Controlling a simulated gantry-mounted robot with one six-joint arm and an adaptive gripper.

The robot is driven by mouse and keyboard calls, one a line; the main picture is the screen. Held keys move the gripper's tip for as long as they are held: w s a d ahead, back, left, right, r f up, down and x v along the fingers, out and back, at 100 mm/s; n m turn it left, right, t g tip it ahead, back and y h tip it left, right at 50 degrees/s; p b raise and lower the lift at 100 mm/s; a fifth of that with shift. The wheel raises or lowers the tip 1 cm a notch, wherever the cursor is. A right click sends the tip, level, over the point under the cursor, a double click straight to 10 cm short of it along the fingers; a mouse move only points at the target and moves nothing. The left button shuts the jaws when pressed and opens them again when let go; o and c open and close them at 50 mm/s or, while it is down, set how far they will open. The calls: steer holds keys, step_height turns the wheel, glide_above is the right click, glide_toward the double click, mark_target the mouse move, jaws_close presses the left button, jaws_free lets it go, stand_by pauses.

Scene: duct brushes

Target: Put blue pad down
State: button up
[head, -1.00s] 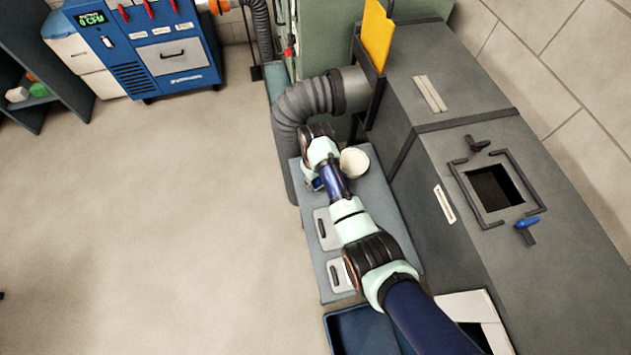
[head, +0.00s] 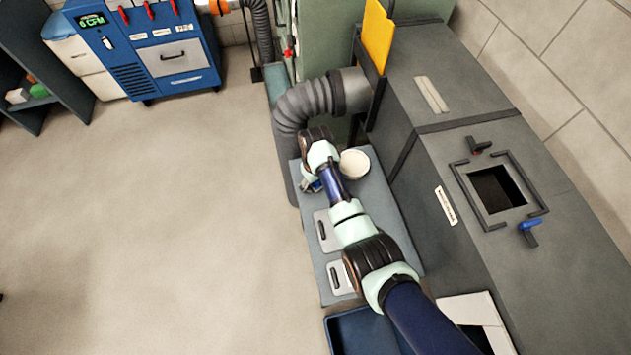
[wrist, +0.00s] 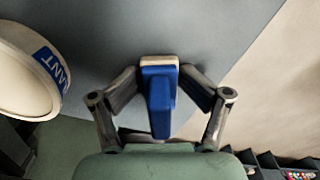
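The blue pad (wrist: 160,105) is a blue block with a pale tan layer at its far end. In the wrist view it sits between the two fingertips of my gripper (wrist: 159,78), which are closed against its sides. Below it is the grey bench top (wrist: 205,30); whether the pad touches it I cannot tell. In the head view my gripper (head: 312,185) is over the far left part of the bench (head: 385,205), largely hidden by my wrist.
A round white tub (head: 355,164) with a blue label stands close beside my gripper. Two light plates with dark handles (head: 327,231) lie nearer on the bench. A grey duct box (head: 480,150) rises at the right. A ribbed hose (head: 300,105) bends behind the bench.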

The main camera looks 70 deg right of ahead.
steer(key=shift+r, duration=0.15)
stand_by(0.3)
step_height(320, 180, up, 13)
steer(key=p, duration=0.5)
steer(key=shift+r, duration=0.15)
steer(key=w+a+r+n+t+h, duration=0.1)
steer(key=w+a+r+t, duration=0.15)
steer(key=w+a, duration=0.4)
steer(key=w+a+r+n+t+h, duration=0.1)
steer(key=w+a+r+n+t, duration=0.2)
steer(key=a, duration=0.6)
steer(key=w+a+r+t, duration=0.1)
steer(key=w+a+r, duration=0.3)
steer(key=a, duration=0.3)
steer(key=s+a+r+n+t+y, duration=0.1)
steer(key=s+a+r+t, duration=0.1)
steer(key=a+r, duration=0.4)
steer(key=s+a+r+n+t+y, duration=0.1)
steer(key=s+a+r+t, duration=0.2)
steer(key=a, duration=0.9)
step_height(320, 180, up, 3)
steer(key=shift+r+n+t, duration=0.1)
steer(key=shift+n+t, duration=0.2)
steer(key=shift+t, duration=0.35)
